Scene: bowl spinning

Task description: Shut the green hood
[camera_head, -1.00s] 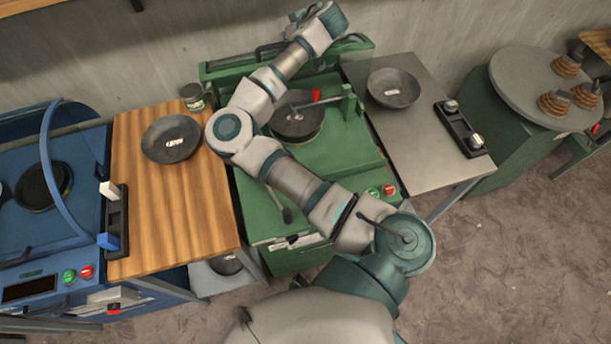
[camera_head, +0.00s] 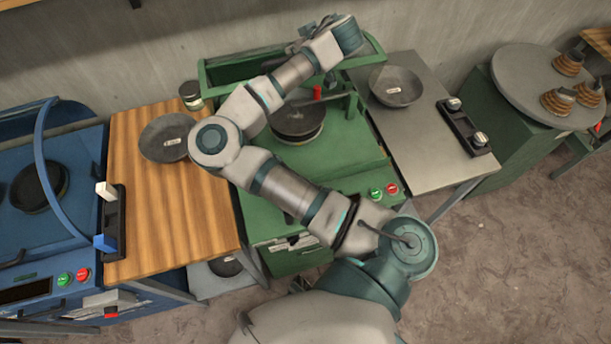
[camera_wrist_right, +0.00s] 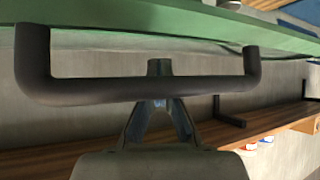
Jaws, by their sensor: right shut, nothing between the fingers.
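The green hood (camera_head: 222,74) stands raised at the back of the green machine (camera_head: 345,160), its rim tilted forward over the machine. My right gripper (camera_head: 305,32) is at the hood's far side, small and partly hidden by my wrist. In the right wrist view the hood's green edge (camera_wrist_right: 150,17) runs across the top, with a dark bar handle (camera_wrist_right: 140,90) below it. My right gripper (camera_wrist_right: 159,68) is shut and empty; the handle crosses in front of its fingers and the tips show beyond it. Contact with the handle cannot be told. My left gripper is not in view.
A dark round plate (camera_head: 298,122) lies on the machine under my right arm. A metal table (camera_head: 420,140) with a bowl (camera_head: 396,87) is right. The wall is close behind.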

